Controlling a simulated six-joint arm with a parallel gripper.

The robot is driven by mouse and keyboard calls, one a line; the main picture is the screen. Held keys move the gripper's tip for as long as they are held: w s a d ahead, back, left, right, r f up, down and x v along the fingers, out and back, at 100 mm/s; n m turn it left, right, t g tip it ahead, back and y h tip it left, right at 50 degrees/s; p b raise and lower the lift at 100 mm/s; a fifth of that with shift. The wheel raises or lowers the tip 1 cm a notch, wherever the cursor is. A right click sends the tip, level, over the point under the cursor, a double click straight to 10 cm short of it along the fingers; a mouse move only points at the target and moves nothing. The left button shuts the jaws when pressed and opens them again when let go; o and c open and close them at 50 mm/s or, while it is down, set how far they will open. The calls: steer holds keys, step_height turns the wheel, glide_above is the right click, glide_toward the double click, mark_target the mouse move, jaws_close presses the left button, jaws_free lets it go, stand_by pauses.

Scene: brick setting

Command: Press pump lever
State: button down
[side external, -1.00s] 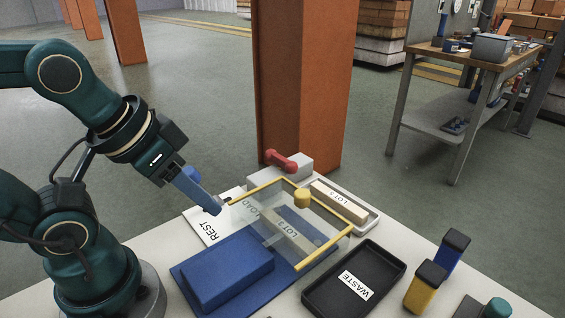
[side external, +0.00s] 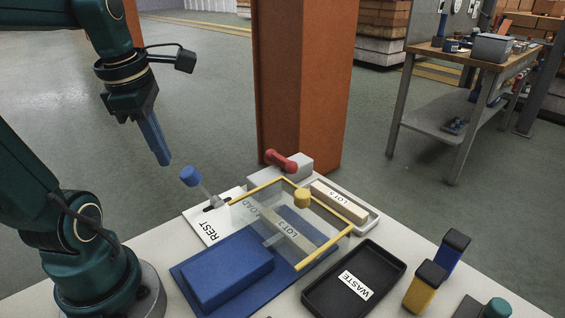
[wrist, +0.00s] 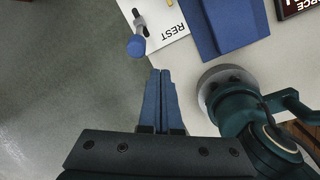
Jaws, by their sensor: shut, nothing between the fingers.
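A lever with a blue knob (side external: 190,175) stands tilted from a slot in the white plate marked REST and LOAD (side external: 204,227). The blue knob also shows in the wrist view (wrist: 137,45), ahead and a little left of my fingertips. A red-handled lever (side external: 281,161) sits on a grey block behind the clear, yellow-edged cover (side external: 330,213). I cannot tell from any label which lever is the pump's. My gripper (side external: 165,163) has blue fingers, closed together and empty, pointing down. It hangs above and left of the blue knob, apart from it.
A blue block (side external: 226,270) on a blue base lies in front of the cover. A bar marked LOT (side external: 291,236) is under the cover; another (side external: 338,202) lies in a pale tray. A black WASTE tray (side external: 382,262) is at right. An orange column (side external: 300,80) stands behind.

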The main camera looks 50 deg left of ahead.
steer(key=s+a+n, duration=0.1)
steer(key=a+n, duration=0.1)
steer(key=a, duration=0.1)
steer(key=s+a+n, duration=0.1)
steer(key=n, duration=0.1)
steer(key=shift+s+a+f+g, duration=0.25)
steer(key=shift+s+a+g, duration=0.1)
steer(key=shift+a+g, duration=0.05)
steer(key=shift+f, duration=0.1)
steer(key=w+f, duration=0.4)
steer(key=f, duration=0.4)
steer(key=shift+w, duration=0.35)
steer(key=shift+w+d, duration=0.1)
stand_by(0.3)
